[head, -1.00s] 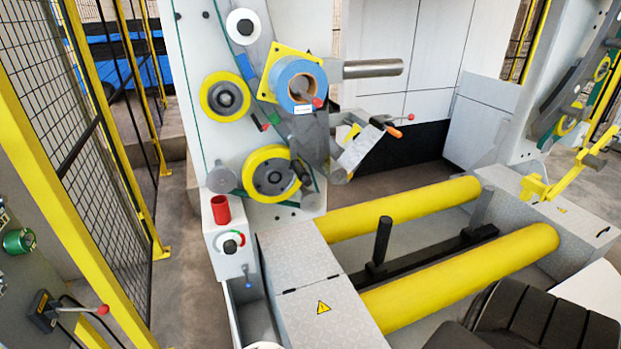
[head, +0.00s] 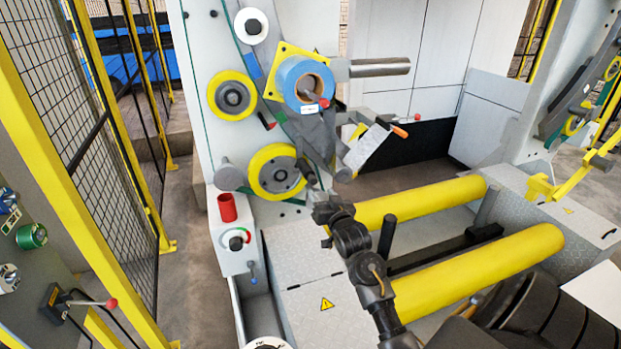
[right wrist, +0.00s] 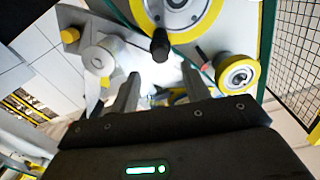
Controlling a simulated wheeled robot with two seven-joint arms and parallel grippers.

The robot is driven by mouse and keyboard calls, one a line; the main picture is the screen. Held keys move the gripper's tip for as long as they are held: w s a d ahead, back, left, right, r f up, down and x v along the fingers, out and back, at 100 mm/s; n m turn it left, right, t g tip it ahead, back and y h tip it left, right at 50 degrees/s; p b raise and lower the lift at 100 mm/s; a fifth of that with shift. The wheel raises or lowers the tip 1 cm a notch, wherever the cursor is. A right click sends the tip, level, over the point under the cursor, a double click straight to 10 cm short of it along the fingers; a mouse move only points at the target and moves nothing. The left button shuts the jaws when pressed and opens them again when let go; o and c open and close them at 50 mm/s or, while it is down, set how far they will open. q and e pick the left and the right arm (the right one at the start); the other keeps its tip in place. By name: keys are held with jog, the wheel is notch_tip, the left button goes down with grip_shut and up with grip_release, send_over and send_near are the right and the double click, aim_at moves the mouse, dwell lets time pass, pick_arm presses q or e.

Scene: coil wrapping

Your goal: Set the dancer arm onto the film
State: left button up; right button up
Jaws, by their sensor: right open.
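The machine's white panel carries a blue film roll (head: 303,82) with a red-tipped part at its centre. A large yellow-rimmed roller (head: 274,172) is below it, and a smaller one (head: 232,95) is up left. My right gripper (head: 314,188) is just right of the lower roller. In the right wrist view my right gripper (right wrist: 160,88) is open, its two grey fingers apart and nothing held. A black cylindrical grip (right wrist: 160,44) stands past the fingertips, in front of a yellow-rimmed roller (right wrist: 180,12). I cannot tell for sure which part is the dancer arm. My left gripper is out of view.
A bracket with an orange-tipped lever (head: 398,131) juts out right of the rollers. Two yellow cylinders (head: 480,272) lie across the front. A yellow-framed fence (head: 110,130) bounds the left.

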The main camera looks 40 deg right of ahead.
aim_at(311, 178)
jog(key=p+x, duration=0.2)
jog(key=x, duration=0.8)
jog(key=shift+w+d+f, duration=0.1)
jog(key=shift+w, duration=0.2)
grip_shut()
